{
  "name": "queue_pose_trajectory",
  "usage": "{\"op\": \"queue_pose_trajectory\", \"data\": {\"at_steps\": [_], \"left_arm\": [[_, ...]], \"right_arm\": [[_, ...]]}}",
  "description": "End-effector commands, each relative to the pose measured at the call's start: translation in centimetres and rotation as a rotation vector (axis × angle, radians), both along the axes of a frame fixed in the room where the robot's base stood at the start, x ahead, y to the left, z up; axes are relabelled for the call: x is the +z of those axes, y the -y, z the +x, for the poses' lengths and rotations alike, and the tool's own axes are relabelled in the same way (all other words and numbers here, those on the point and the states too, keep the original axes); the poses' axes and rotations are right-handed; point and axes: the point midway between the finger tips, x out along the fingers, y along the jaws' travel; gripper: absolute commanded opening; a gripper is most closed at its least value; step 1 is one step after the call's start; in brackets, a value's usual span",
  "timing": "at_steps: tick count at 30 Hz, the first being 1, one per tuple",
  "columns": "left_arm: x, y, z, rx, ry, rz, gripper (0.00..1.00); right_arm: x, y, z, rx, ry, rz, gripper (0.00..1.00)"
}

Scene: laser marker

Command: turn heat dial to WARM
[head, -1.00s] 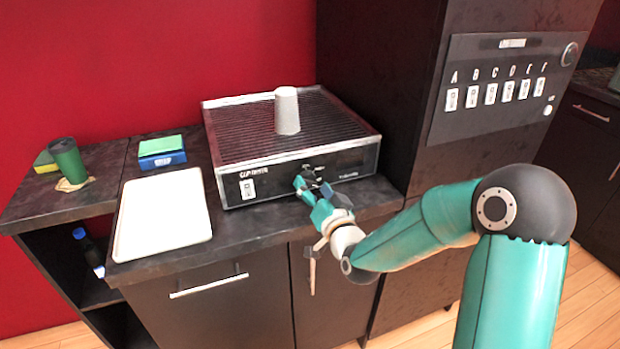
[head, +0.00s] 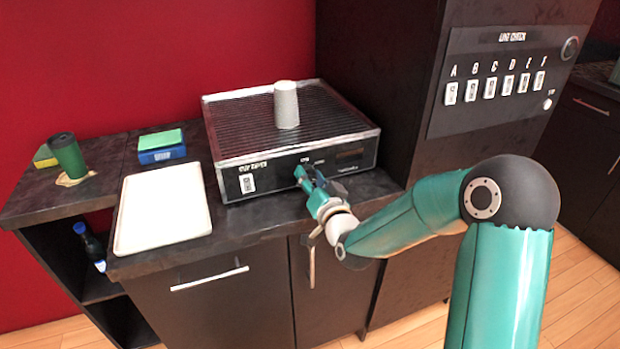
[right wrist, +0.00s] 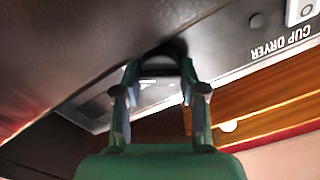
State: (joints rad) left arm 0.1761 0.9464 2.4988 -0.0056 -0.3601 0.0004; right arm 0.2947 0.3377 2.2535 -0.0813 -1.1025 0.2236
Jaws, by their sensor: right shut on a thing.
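The cup dryer (head: 228,185) is a dark box with a ribbed top on the counter, and its front panel faces me. My right gripper (head: 305,177) is at the middle of that panel, where the heat dial sits. The jaws cover the dial in the head view, so its pointer and setting cannot be read. In the right wrist view the gripper (right wrist: 160,72) is shut around a dark round part at the panel, and the upside-down "CUP DRYER" lettering shows beside it. My left gripper is not in view.
A white cup (head: 286,105) stands upside down on the dryer. A white tray (head: 163,215), a blue-green sponge box (head: 161,148) and a green cup (head: 67,156) are to the left. A switch panel (head: 500,85) is on the right cabinet.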

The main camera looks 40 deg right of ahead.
Motion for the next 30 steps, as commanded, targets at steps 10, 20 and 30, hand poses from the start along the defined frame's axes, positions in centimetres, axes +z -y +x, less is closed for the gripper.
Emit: {"op": "queue_pose_trajectory", "data": {"at_steps": [10,20,30], "left_arm": [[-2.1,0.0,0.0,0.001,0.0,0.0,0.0],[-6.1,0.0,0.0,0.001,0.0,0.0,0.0],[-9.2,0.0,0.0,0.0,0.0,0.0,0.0]], "right_arm": [[-0.3,0.1,0.0,0.001,-0.02,-0.095,0.07],[-0.5,0.0,0.0,0.001,-0.078,-0.346,0.07],[-0.2,-0.1,0.1,0.0,-0.153,-0.656,0.07]]}}
